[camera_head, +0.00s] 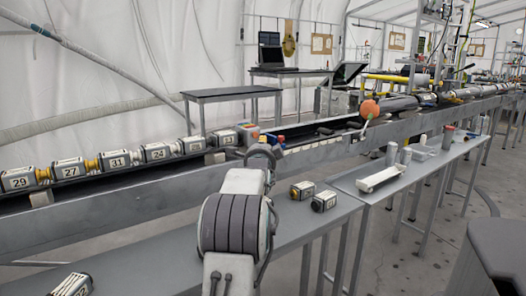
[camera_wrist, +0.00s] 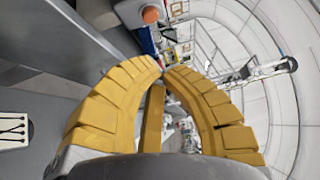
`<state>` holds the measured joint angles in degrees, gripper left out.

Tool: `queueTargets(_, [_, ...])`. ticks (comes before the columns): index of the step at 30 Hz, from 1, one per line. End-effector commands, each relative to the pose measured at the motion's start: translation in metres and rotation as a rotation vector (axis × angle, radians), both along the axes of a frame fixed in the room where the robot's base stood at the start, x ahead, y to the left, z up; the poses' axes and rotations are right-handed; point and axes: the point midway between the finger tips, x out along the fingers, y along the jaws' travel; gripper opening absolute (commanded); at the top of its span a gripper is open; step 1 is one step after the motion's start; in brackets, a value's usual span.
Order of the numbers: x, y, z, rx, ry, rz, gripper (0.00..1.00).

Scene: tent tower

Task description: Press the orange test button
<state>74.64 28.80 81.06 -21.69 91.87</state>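A small box with coloured parts (camera_head: 249,131) stands on the rail just beyond my arm, with an orange patch at its top. I cannot tell whether that patch is the test button. A round orange knob (camera_head: 370,109) on a lever stands further right on the rail. An orange round thing (camera_wrist: 151,14) shows at the top of the wrist view, beyond the fingertips. My gripper (camera_wrist: 164,67) has yellow curved fingers whose tips meet, with nothing seen between them.
Numbered grey modules (camera_head: 116,159) line the rail at the left. Loose modules (camera_head: 313,195) and a white tray (camera_head: 380,178) lie on the front benches. The long rail wall (camera_head: 110,212) runs between benches and line. A laptop table (camera_head: 290,72) stands behind.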

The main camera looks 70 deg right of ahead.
Motion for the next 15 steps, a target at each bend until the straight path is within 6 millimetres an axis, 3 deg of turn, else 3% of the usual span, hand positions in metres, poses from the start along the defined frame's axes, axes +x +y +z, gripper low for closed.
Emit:
queueTargets(6, [-0.004, 0.016, 0.0, 0.0, 0.0, 0.0, 0.0])
queueTargets(15, [-0.006, 0.023, -0.001, 0.0, 0.0, 0.0, 0.0])
